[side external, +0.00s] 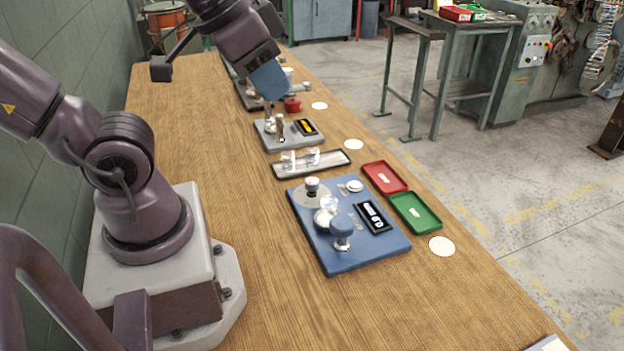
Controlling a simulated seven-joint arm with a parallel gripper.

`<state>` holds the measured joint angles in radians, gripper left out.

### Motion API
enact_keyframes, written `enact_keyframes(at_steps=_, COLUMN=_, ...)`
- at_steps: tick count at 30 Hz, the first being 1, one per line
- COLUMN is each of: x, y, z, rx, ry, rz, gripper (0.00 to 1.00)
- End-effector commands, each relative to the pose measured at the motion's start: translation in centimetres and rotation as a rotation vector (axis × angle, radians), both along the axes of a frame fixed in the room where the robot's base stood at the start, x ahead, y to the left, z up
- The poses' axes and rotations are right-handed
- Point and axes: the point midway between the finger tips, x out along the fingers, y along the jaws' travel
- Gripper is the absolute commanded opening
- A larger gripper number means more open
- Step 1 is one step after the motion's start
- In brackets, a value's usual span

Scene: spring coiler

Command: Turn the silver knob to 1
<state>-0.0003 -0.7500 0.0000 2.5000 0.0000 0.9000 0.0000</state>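A silver, rounded knob-like part (324,217) sits on the blue board (330,262) in the middle of the table. Which small part is the silver knob is not certain, and no number 1 is readable. Beside it stand a blue-capped post (341,229) and a dark-topped white knob (312,185) on a grey disc. A black panel (373,216) with white marks lies to the right. My gripper (270,84) hangs farther back, above the grey board (297,143), away from the blue board. Its fingers cannot be made out, nor whether they hold anything.
A long tray (326,169) with clear parts lies between the two boards. A red tray (384,178) and a green tray (415,212) lie right of the blue board. A red part (292,104) stands near my gripper.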

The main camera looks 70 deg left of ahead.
Motion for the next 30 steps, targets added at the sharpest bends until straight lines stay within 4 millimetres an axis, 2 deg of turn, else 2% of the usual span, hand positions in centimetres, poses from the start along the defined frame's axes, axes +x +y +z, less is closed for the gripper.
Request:
enact_keyframes(at_steps=1, x=0.0, y=0.2, z=0.0, rx=0.000, ry=0.000, rz=0.009, gripper=0.21)
enact_keyframes(at_steps=6, x=0.6, y=2.6, z=-2.0, rx=-0.006, ry=0.110, rz=0.130, gripper=0.59)
enact_keyframes(at_steps=10, x=2.0, y=5.6, z=-4.5, rx=-0.070, ry=0.246, rz=0.300, gripper=0.59)
enact_keyframes(at_steps=14, x=3.5, y=9.0, z=-7.2, rx=-0.203, ry=0.356, rz=0.553, gripper=0.59)
enact_keyframes(at_steps=24, x=5.8, y=17.8, z=-16.3, rx=-0.649, ry=0.531, rz=1.379, gripper=0.59)
enact_keyframes(at_steps=28, x=6.7, y=20.0, z=-19.0, rx=-0.803, ry=0.551, rz=1.674, gripper=0.59)
enact_keyframes(at_steps=30, x=7.8, y=20.5, z=-19.5, rx=-0.867, ry=0.540, rz=1.799, gripper=0.59)
